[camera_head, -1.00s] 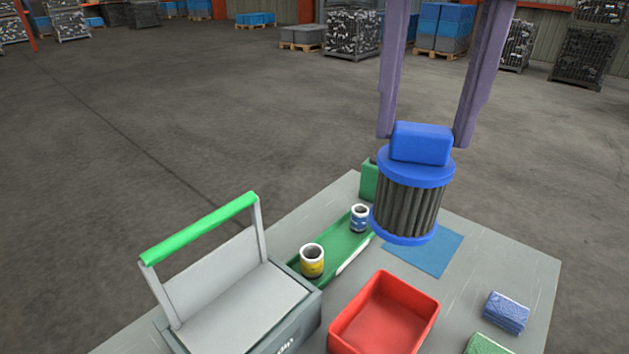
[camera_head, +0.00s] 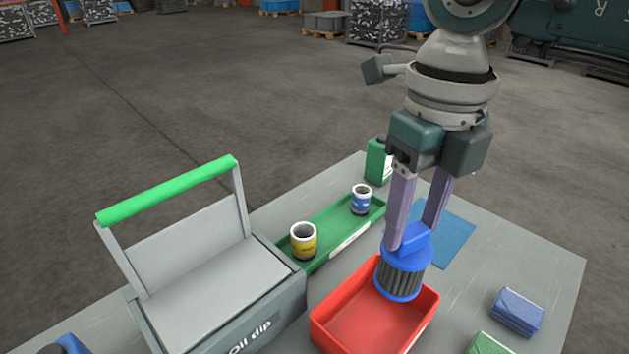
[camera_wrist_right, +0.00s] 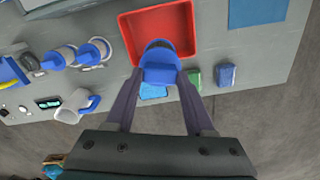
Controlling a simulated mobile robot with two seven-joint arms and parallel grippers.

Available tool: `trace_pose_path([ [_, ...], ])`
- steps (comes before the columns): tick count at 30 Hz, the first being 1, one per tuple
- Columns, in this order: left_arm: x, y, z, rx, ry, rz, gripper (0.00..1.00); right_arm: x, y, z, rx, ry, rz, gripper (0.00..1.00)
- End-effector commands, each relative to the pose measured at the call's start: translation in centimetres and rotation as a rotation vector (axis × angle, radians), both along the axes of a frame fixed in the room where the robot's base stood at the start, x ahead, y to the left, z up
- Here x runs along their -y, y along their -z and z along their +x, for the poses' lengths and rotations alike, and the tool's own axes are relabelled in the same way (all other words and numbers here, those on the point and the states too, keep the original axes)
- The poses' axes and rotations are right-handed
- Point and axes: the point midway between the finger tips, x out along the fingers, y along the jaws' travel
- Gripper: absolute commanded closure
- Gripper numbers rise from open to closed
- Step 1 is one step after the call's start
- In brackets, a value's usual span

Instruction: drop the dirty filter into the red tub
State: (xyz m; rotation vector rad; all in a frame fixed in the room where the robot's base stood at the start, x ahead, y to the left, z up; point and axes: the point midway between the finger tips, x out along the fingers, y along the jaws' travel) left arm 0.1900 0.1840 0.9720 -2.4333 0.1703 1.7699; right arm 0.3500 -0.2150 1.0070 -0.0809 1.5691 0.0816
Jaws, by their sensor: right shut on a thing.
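The dirty filter (camera_head: 403,280) has blue end caps and dark grey pleats. My right gripper (camera_head: 413,236) is shut on the blue block on its top and holds it upright. In the head view the filter overlaps the far rim of the red tub (camera_head: 335,308). In the right wrist view the filter (camera_wrist_right: 159,50) covers part of one edge of the tub (camera_wrist_right: 128,28). I cannot tell how far its lower cap is above the tub floor. The visible tub floor is bare. My left gripper is not in view.
The grey table (camera_head: 545,268) holds a lidded box with a green handle (camera_head: 170,190), and a green tray (camera_head: 325,232) with a yellow and a blue cup. A blue mat (camera_head: 455,238) lies behind the filter. Blue cloths (camera_head: 517,312) and green cloths (camera_head: 487,344) lie right.

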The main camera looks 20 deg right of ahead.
Motion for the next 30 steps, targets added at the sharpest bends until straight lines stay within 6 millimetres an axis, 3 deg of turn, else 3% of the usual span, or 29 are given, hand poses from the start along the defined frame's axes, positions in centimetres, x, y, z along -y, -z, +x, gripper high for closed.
trace_pose_path([
  [16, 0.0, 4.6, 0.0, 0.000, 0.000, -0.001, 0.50, 0.0, 5.6, 0.0, 0.000, 0.020, 0.000, 1.00],
  [27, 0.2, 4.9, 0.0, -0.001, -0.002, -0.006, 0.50, 0.1, 6.1, 0.0, 0.000, 0.019, 0.000, 1.00],
  [28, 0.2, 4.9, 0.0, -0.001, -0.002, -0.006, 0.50, 0.0, 6.1, 0.0, 0.000, 0.019, 0.000, 0.44],
  [30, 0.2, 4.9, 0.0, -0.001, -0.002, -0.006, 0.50, 0.0, 6.1, 0.0, 0.000, 0.019, 0.000, 0.36],
])
